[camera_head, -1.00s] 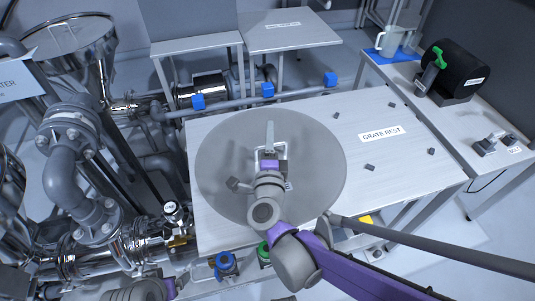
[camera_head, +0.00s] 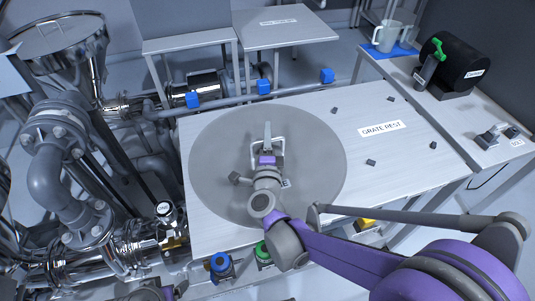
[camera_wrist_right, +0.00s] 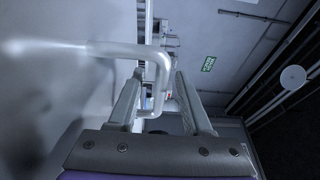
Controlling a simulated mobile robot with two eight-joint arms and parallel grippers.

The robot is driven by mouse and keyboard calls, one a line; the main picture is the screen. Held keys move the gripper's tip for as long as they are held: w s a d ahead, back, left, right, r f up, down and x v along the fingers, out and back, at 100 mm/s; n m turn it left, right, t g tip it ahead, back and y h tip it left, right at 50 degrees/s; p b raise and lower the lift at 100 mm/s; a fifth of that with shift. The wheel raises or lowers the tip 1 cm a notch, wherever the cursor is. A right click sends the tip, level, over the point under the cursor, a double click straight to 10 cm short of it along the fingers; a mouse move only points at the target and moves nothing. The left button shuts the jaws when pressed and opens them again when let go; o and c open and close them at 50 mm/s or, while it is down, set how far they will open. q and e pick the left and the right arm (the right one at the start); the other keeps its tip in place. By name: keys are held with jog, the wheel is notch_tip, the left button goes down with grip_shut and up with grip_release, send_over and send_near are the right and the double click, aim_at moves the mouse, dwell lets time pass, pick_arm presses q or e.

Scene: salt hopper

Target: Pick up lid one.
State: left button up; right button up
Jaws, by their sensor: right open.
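A large round grey lid (camera_head: 220,185) lies flat on the table, with a handle (camera_head: 283,147) near its middle. I take it for lid one; its small label (camera_head: 285,183) is too small to read. My right gripper (camera_head: 267,143) is over the lid at the handle. In the right wrist view, my right gripper (camera_wrist_right: 160,78) is open, and the bent bar of the handle (camera_wrist_right: 120,50) passes between its fingers. I cannot tell whether either finger touches it. My left gripper does not show clearly.
The table (camera_head: 410,165) has a "GRATE REST" label and several small dark blocks right of the lid. Pipes and a steel hopper (camera_head: 65,35) crowd the left. A side bench at right holds a jug (camera_head: 387,37) and a black drum (camera_head: 465,65).

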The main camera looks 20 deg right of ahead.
jog(key=shift+x, duration=0.9)
grip_shut()
jog(key=shift+s, duration=0.1)
dwell(0.6)
